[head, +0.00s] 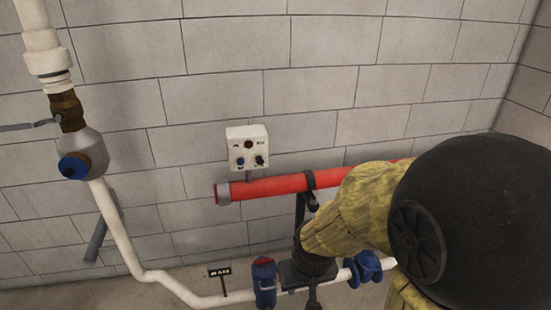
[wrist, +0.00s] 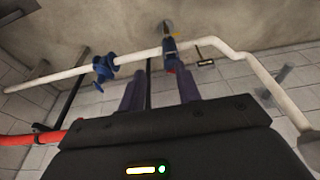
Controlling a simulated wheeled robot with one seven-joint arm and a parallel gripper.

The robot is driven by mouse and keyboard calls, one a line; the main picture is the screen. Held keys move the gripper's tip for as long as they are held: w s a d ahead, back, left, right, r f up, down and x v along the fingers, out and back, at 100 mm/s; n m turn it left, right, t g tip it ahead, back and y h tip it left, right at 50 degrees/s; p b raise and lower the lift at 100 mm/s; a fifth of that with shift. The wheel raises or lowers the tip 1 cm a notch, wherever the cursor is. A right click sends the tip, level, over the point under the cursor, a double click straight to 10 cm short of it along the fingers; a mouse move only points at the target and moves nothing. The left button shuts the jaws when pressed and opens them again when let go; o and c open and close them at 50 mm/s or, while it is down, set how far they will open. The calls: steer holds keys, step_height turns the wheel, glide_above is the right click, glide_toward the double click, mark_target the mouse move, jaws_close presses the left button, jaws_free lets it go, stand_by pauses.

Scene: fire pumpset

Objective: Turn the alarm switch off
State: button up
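The alarm switch is on a small white control box (head: 235,134) fixed to the block wall in the head view. The box has a dark red round part at the top, a blue knob (head: 240,162) at lower left and a black knob (head: 259,161) at lower right. Which knob is the alarm switch, and its setting, is too small to tell. My gripper (wrist: 159,88) is open and empty in the wrist view, its two dark fingers apart. In the head view my gripper's dark body is below and right of the box, away from it. The box is not visible in the wrist view.
A red pipe (head: 270,187) runs just below the box. A white pipe (head: 123,229) with a blue-capped valve (head: 74,167) is at left. A blue fitting (head: 264,283) and blue valve (head: 368,268) sit low by my gripper. The wall around the box is clear.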

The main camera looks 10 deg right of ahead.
mark_target(260, 162)
steer(key=w+d+f+n+t+b, duration=0.1)
steer(key=w+t, duration=0.2)
steer(key=w, duration=0.5)
steer(key=w+d+f+n+t+h+b, duration=0.1)
steer(key=w+f+n+t+b, duration=0.1)
steer(key=w, duration=0.5)
steer(key=w+d+f+n+t+b, duration=0.1)
steer(key=w+t, duration=0.2)
steer(key=w, duration=0.5)
steer(key=w+a+r+n+t+y+b, duration=0.1)
steer(key=w+a+r+n+t+b, duration=0.1)
steer(key=w+n+t, duration=0.5)
steer(key=w+a+n, duration=0.1)
steer(key=w, duration=0.3)
steer(key=shift+r, duration=0.4)
steer(key=w+p, duration=0.4)
steer(key=w, duration=1.3)
steer(key=shift+w, duration=0.2)
